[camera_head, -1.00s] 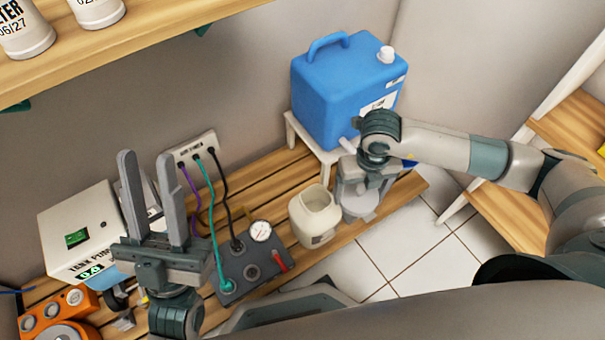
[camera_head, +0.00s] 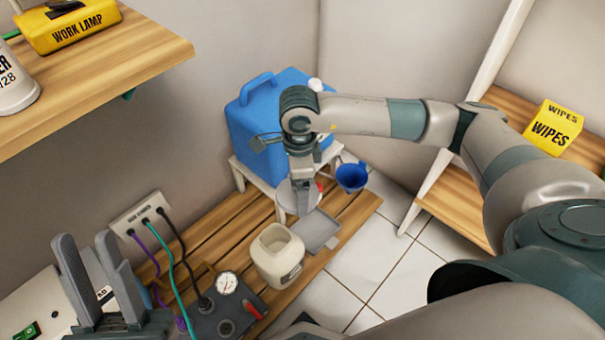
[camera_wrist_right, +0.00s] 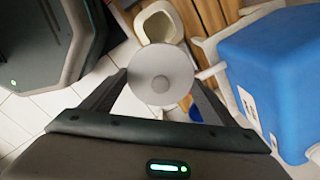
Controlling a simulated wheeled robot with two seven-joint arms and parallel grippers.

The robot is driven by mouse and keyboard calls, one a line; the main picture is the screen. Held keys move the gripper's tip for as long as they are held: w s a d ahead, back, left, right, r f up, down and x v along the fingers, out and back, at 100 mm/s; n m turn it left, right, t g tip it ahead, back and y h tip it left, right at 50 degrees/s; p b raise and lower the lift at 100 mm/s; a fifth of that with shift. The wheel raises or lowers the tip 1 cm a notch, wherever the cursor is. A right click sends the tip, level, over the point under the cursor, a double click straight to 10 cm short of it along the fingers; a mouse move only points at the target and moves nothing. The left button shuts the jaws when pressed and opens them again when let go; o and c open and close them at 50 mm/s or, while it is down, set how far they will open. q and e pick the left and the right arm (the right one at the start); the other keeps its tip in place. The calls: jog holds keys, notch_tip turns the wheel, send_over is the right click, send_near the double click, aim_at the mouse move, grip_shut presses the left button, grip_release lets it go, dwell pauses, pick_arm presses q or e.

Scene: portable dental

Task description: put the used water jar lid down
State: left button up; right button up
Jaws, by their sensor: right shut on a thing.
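The used water jar lid (camera_head: 286,198) is a pale round disc, partly hidden by my right gripper (camera_head: 304,205) in the head view. My right gripper is shut on the lid, beside the blue jug. The open cream jar (camera_head: 278,258) stands on the slatted bench, nearer than the lid; its mouth also shows in the wrist view (camera_wrist_right: 158,24). My left gripper (camera_head: 84,240) is open and empty at lower left.
A grey flat tray (camera_head: 316,231) and a blue funnel-like cup (camera_head: 351,177) are close to the lid. The blue jug (camera_head: 262,128) stands on a white stool (camera_head: 238,170). A gauge box with cables (camera_head: 222,312) is left of the jar. Bare slats (camera_head: 215,235) lie behind the jar.

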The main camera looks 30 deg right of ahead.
jog(key=w+r+n, duration=0.1)
jog(key=r+n, duration=0.1)
jog(key=n, duration=0.1)
jog(key=w+r+n, duration=0.1)
jog(key=r+n, duration=0.1)
jog(key=n, duration=0.1)
jog(key=w+a+r+n, duration=0.1)
jog(key=r+n, duration=0.2)
jog(key=n, duration=0.1)
jog(key=shift+w, duration=0.25)
notch_tip(320, 180, up, 8)
jog(key=w+n, duration=0.2)
jog(key=n, duration=1)
jog(key=shift+w+a+r, duration=0.15)
jog(key=shift+a, duration=0.25)
